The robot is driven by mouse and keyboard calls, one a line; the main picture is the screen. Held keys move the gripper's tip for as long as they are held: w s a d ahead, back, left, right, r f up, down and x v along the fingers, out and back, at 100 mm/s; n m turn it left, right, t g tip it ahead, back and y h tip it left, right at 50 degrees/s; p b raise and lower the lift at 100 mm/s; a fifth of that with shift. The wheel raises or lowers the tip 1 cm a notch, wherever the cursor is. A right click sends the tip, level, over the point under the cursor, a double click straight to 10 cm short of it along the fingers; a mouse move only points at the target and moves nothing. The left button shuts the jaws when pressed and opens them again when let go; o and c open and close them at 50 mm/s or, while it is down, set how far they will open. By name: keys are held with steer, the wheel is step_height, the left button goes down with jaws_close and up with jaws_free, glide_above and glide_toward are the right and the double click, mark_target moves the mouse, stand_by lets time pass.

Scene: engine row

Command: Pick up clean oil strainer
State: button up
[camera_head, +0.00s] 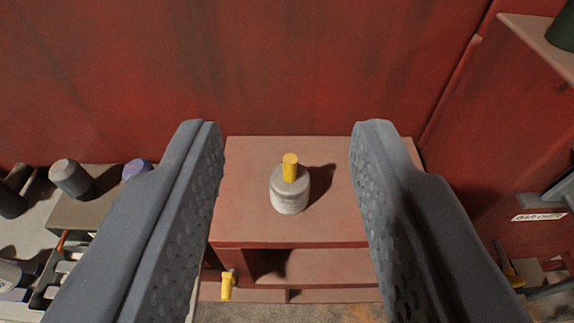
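A light grey cylinder with an upright yellow knob on top, which looks like the oil strainer (290,197), stands upright on a reddish cabinet top (250,225). Whether it is clean cannot be told for sure. My gripper (287,128) is open, with one grey textured finger on the left and one on the right. The strainer shows between the fingers, with clear space on both sides. The fingers do not touch it, and nothing is held.
A red wall (300,60) rises behind the cabinet. On the left, a bench holds a dark grey cylinder (70,178) and other items. A yellow-handled valve (227,286) is at the cabinet's front left. A shelf (540,42) juts out at upper right, above a labelled sign (538,217).

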steer(key=shift+o, duration=0.3)
steer(key=shift+d, duration=0.1)
steer(key=shift+o, duration=0.8)
steer(key=shift+w, duration=0.15)
steer(key=w+a+f+m+y+p, duration=0.1)
steer(key=w+a+f+p, duration=0.3)
steer(key=w, duration=0.3)
steer(key=w+a+f+y+p, duration=0.2)
steer(key=w+a+f, duration=0.2)
steer(key=w+a, duration=0.3)
steer(key=m+h+p, duration=0.5)
steer(key=h+p, duration=0.5)
steer(key=h, duration=0.2)
glide_toward(289, 179)
step_height(289, 179, up, 3)
steer(key=shift+a+p+x, duration=0.2)
steer(key=shift+p+x, duration=0.55)
steer(key=shift+x, duration=5.85)
steer(key=shift+w+f, duration=0.1)
jaws_close()
